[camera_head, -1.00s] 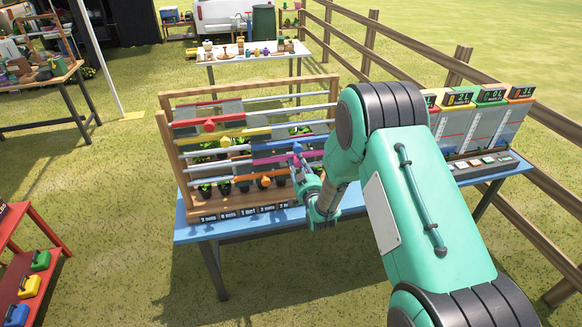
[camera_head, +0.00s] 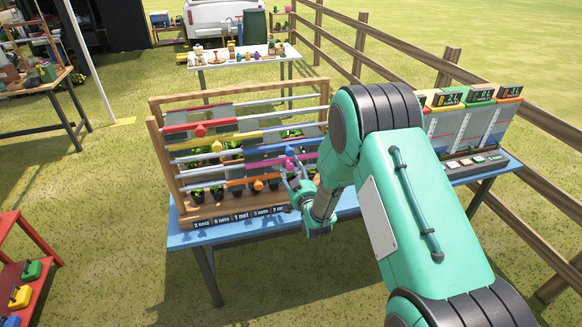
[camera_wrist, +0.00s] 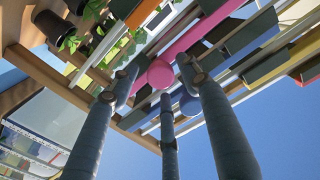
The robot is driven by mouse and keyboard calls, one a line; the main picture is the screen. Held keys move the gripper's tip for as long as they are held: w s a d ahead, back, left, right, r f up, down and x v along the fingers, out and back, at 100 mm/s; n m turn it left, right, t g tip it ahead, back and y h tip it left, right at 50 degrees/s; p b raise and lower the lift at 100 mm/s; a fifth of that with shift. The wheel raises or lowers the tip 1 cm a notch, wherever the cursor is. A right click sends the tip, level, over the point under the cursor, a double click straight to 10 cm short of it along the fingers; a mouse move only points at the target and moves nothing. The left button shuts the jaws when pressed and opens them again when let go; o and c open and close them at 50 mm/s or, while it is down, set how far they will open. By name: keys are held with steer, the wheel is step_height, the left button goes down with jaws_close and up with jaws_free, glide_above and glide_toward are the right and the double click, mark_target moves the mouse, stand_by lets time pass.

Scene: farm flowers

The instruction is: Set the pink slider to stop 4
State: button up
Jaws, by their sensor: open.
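The pink slider's round knob (camera_head: 290,163) is on a low rail of the wooden rack, right of the rack's middle. In the wrist view the pink knob (camera_wrist: 160,73) sits in the gap between my fingers, with its pink bar (camera_wrist: 205,38) running up and right. My gripper (camera_head: 297,185) is open just in front of the knob; the fingers also show in the wrist view (camera_wrist: 162,95). I cannot tell whether any finger touches the knob. A blue knob (camera_wrist: 190,105) shows close beside the pink one. The stop markings on the pink rail cannot be read.
The rack (camera_head: 155,150) also has red (camera_head: 200,130), yellow (camera_head: 217,146) and orange (camera_head: 258,185) knobs. Potted plants and nut-count labels (camera_head: 240,217) line its base on the blue table (camera_head: 245,230). Gauge panels (camera_head: 480,120) stand to the right, behind my arm.

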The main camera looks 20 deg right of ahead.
steer(key=s, duration=1)
steer(key=shift+s, duration=0.15)
steer(key=shift+r, duration=0.15)
steer(key=s+a+r+g, duration=0.1)
steer(key=s+r+g, duration=0.25)
steer(key=r, duration=0.45)
steer(key=s+r+g, duration=0.3)
steer(key=s+r, duration=0.2)
steer(key=r, duration=0.4)
steer(key=s+a+r+g, duration=0.1)
steer(key=s+r+g, duration=0.2)
steer(key=s, duration=1.3)
steer(key=s+a+r+g, duration=0.2)
steer(key=s+r+g, duration=0.1)
steer(key=s, duration=1.3)
steer(key=shift+s+r, duration=0.2)
steer(key=shift+r, duration=0.25)
